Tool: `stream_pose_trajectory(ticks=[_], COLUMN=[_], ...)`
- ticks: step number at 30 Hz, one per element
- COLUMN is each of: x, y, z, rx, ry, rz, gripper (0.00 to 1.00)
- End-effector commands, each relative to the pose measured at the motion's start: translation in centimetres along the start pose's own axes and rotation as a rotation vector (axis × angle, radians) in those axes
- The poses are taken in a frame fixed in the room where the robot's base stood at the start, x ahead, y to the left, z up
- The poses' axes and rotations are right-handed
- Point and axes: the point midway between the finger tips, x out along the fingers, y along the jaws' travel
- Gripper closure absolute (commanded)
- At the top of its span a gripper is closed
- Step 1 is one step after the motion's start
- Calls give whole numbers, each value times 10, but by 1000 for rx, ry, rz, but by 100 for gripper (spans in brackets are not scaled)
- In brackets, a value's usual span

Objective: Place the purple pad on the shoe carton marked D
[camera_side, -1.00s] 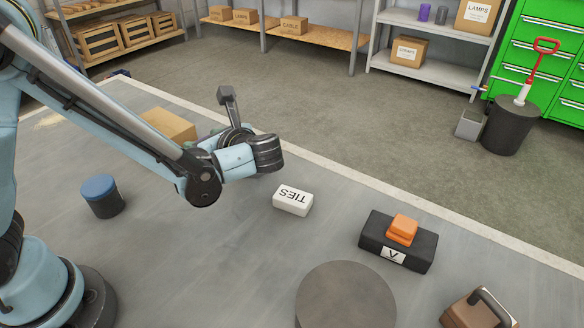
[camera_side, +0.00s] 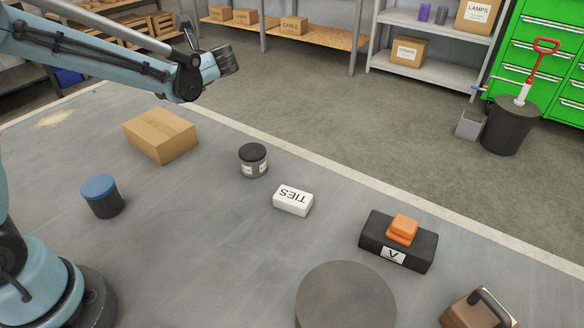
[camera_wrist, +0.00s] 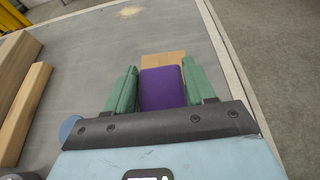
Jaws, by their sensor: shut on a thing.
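My gripper (camera_wrist: 162,86) is shut on the purple pad (camera_wrist: 163,90), which sits between its two green fingers in the wrist view. In the side view my gripper (camera_side: 226,60) is raised high at the upper left, and neither its fingers nor the pad can be made out there. A tan cardboard carton (camera_side: 160,136) stands on the table below and left of it, with no letter visible on the sides I see. In the wrist view, a tan surface (camera_wrist: 163,58) shows just beyond the pad. No D marking is readable in any view.
On the table are a blue-lidded canister (camera_side: 102,197), a black-lidded jar (camera_side: 253,160), a white box reading TIES (camera_side: 293,200), and a black box marked V (camera_side: 397,243) bearing an orange pad (camera_side: 402,229). A grey round top (camera_side: 346,295) stands at the front. Bare table lies between them.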

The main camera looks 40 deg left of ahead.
Motion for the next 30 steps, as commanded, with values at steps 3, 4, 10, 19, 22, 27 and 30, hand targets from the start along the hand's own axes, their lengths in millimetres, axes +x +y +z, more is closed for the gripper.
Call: stream_pose_trajectory(ticks=[3, 4, 10, 19, 22, 27, 30], x=[24, 31, 79, 126, 130, 138, 142], y=[3, 3, 7, 9, 9, 9, 8], z=[-2, -4, -11, -18, -21, -41, -51], rx=[-2, -2, -3, -1, 1, 1, 0], ry=[-1, -1, 0, 0, 0, 0, 0], rz=[6, 7, 7, 3, 1, 1, 1], gripper=[78, 78, 78, 78, 78, 78, 78])
